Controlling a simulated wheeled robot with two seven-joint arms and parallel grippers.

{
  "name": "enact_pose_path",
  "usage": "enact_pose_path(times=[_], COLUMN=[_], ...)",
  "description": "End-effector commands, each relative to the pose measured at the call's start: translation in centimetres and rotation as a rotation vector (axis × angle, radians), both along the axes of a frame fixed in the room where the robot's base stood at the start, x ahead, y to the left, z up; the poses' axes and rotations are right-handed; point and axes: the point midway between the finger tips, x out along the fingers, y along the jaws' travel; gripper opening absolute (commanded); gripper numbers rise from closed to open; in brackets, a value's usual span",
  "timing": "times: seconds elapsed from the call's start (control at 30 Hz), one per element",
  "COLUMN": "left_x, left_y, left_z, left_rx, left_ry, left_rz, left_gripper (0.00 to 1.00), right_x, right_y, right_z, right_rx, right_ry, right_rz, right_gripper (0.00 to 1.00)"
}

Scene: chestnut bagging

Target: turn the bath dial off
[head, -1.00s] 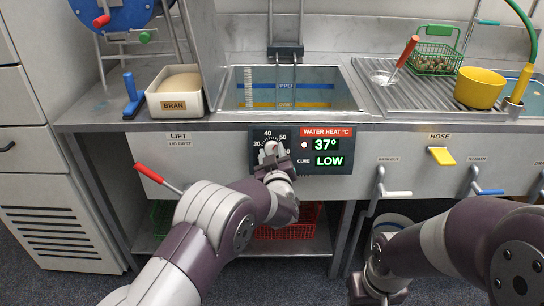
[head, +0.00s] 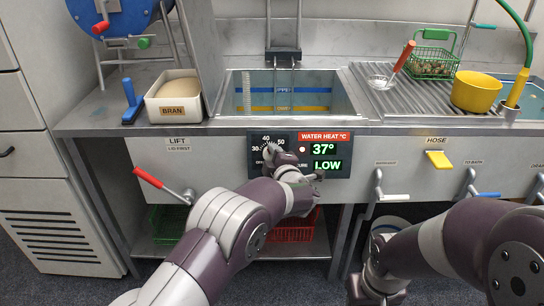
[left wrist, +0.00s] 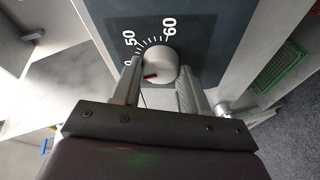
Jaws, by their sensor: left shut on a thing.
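The bath dial is a round pale knob (left wrist: 158,66) with a red mark, on a dark panel (head: 341,140) below the counter. Numbers such as 50 and 60 ring it in the left wrist view. The panel's display reads 37° and LOW under "WATER HEAT °C". My left gripper (head: 271,156) is at the dial and hides most of it in the head view. In the left wrist view its fingers (left wrist: 160,78) stand on either side of the knob, shut on it. My right gripper (head: 378,287) hangs low at the front, away from the panel; its fingers are unclear.
A red-handled lift lever (head: 148,178) sticks out left of the panel. A sink (head: 350,100) is above, with a bran box (head: 175,112) to its left. White (head: 396,197) and blue (head: 487,195) handled taps and a yellow hose handle (head: 439,160) are at right.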

Motion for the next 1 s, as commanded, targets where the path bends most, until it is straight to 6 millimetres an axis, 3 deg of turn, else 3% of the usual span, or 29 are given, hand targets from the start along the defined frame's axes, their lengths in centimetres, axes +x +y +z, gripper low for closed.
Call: enact_pose_path(times=[1.0], left_x=[0.1], left_y=[0.1], left_z=[0.6], left_rx=[-0.917], left_ry=[0.0], left_rz=[0.295], left_gripper=[0.13], right_x=[0.0], right_y=[0.0], right_z=[3.2], right_rx=[0.0], right_ry=[0.0], right_rz=[0.0], right_gripper=[0.43])
